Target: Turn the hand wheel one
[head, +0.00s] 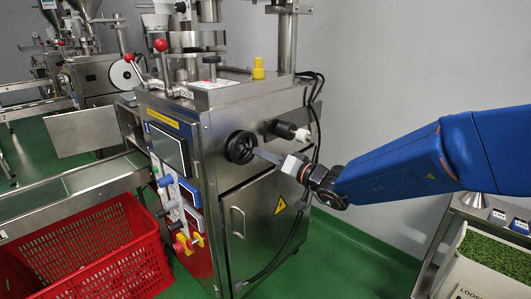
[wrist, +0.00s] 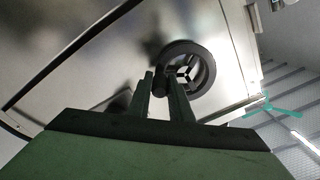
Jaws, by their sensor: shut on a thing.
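The black hand wheel (head: 241,147) sits on the side of the steel packing machine (head: 225,110), above its lower door. In the wrist view the hand wheel (wrist: 203,68) shows its round rim and spokes. My gripper (head: 258,152) reaches in from the right at the wheel. In the wrist view my gripper (wrist: 162,82) has its two fingers on either side of a small dark handle knob at the left of the wheel's rim. It is shut on that knob. The fingers partly hide the knob.
A dark knob with a white end (head: 292,131) sticks out right of the wheel, with black cables (head: 300,215) hanging below. A red crate (head: 90,255) stands at lower left. A bench with a green tray (head: 495,255) is at lower right. Green floor lies between.

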